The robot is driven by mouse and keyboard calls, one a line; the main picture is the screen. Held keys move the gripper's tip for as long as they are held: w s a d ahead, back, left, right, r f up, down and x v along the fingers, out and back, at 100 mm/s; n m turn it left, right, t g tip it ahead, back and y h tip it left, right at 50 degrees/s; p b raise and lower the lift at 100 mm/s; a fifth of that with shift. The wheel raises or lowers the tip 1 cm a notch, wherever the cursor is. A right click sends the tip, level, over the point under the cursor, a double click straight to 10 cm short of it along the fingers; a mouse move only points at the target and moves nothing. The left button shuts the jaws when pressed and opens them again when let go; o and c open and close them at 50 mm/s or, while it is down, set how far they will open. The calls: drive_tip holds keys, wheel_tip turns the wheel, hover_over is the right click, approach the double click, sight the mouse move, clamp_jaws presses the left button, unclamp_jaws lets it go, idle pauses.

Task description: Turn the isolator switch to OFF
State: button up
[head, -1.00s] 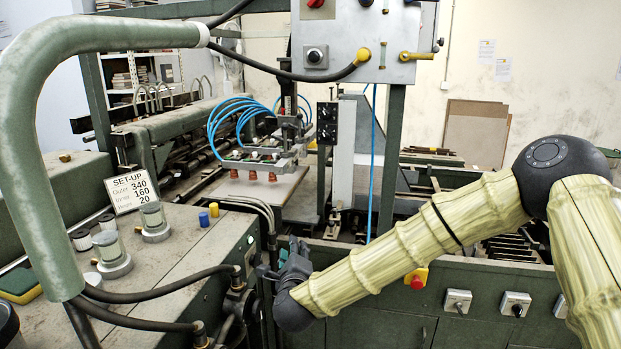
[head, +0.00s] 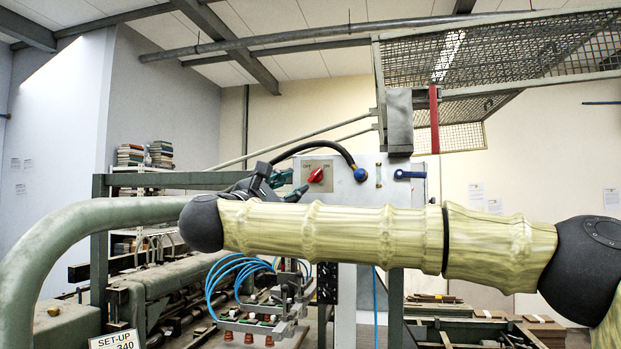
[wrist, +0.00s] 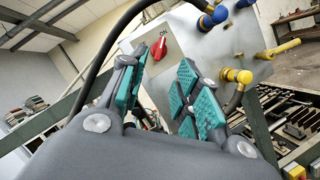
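The isolator switch (head: 316,174) is a red rotary knob on a metal plate marked OFF on the left and ON on the right. In the head view its pointer leans up and right, toward ON. The knob also shows in the wrist view (wrist: 160,46), with the ON label beside it. It sits on the grey control box (head: 345,192). My gripper (head: 288,184) is just left of and slightly below the knob in the head view. In the wrist view my gripper (wrist: 165,92) has its teal finger pads spread apart with nothing between them, and the knob lies beyond them, not touched.
A black cable arches over the switch to a blue connector (head: 360,175). Another blue fitting (head: 408,174) is at the box's right. Yellow fittings (wrist: 236,76) show lower on the box. A thick green pipe (head: 110,222) is at left, and a mesh guard (head: 480,65) hangs above right.

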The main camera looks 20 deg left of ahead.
sight(314, 176)
drive_tip(key=p+x, duration=0.5)
drive_tip(key=x, duration=0.3)
drive_tip(key=shift+w+r, duration=0.15)
drive_tip(key=shift+r, duration=0.05)
drive_tip(key=shift+w+d+p, duration=0.25)
drive_tip(key=shift+w+p, duration=0.05)
drive_tip(key=shift+w, duration=0.5)
drive_tip(key=shift+c, duration=0.2)
clamp_jaws()
